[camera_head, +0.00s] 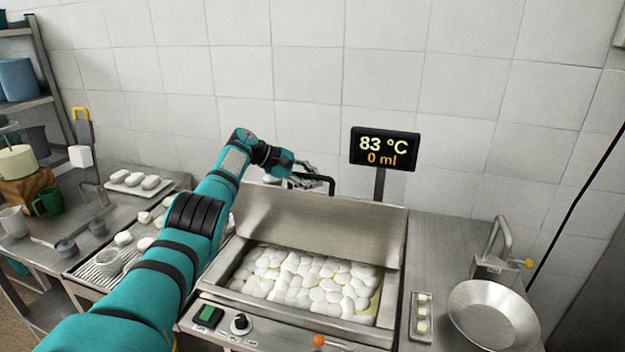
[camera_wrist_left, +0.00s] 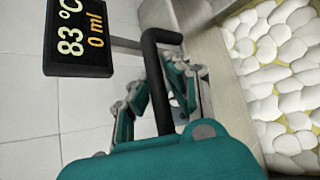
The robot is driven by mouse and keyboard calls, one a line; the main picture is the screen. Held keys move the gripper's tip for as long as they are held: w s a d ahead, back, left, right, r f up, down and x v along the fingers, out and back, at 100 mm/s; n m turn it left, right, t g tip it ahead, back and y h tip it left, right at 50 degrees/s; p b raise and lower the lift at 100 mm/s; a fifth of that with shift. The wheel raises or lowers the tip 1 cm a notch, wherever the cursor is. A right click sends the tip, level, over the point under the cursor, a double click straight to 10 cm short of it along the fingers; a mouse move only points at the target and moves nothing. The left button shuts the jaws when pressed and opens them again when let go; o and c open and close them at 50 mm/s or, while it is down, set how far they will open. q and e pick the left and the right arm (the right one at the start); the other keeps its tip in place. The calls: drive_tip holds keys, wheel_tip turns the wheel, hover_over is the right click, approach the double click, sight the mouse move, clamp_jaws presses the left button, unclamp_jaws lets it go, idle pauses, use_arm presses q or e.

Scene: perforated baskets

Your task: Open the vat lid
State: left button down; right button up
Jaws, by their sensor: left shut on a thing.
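The vat (camera_head: 392,300) is a steel basin full of white lumps (camera_head: 305,283) in yellowish liquid. Its steel lid (camera_head: 315,222) is raised and tilted up along the back edge, so the contents show. A black bar handle (camera_head: 331,181) sticks out at the lid's upper edge. My left gripper (camera_head: 303,179) is shut on this handle. In the left wrist view the black handle (camera_wrist_left: 153,70) passes between the fingers of my left gripper (camera_wrist_left: 160,92). The fingertips are partly hidden by the handle. My right gripper is not in view.
A display (camera_head: 384,149) reading 83 °C and 0 ml stands on a post behind the vat. A metal bowl (camera_head: 494,315) and a narrow tray (camera_head: 413,316) with white pieces lie right of the vat.

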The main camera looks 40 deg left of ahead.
use_arm(q)
drive_tip(key=shift+w+r, duration=0.1)
drive_tip(key=shift+r, duration=0.35)
drive_tip(key=c, duration=1.4)
unclamp_jaws()
drive_tip(key=shift+o, duration=0.6)
drive_tip(key=shift+s+d, duration=0.1)
drive_tip(key=shift+s, duration=0.15)
drive_tip(key=shift+f, duration=0.1)
drive_tip(key=shift+s+a, duration=0.3)
drive_tip(key=shift+a, duration=0.1)
drive_tip(key=v, duration=1.1)
drive_tip(key=shift+d+r, duration=0.2)
drive_tip(key=shift+r, duration=0.2)
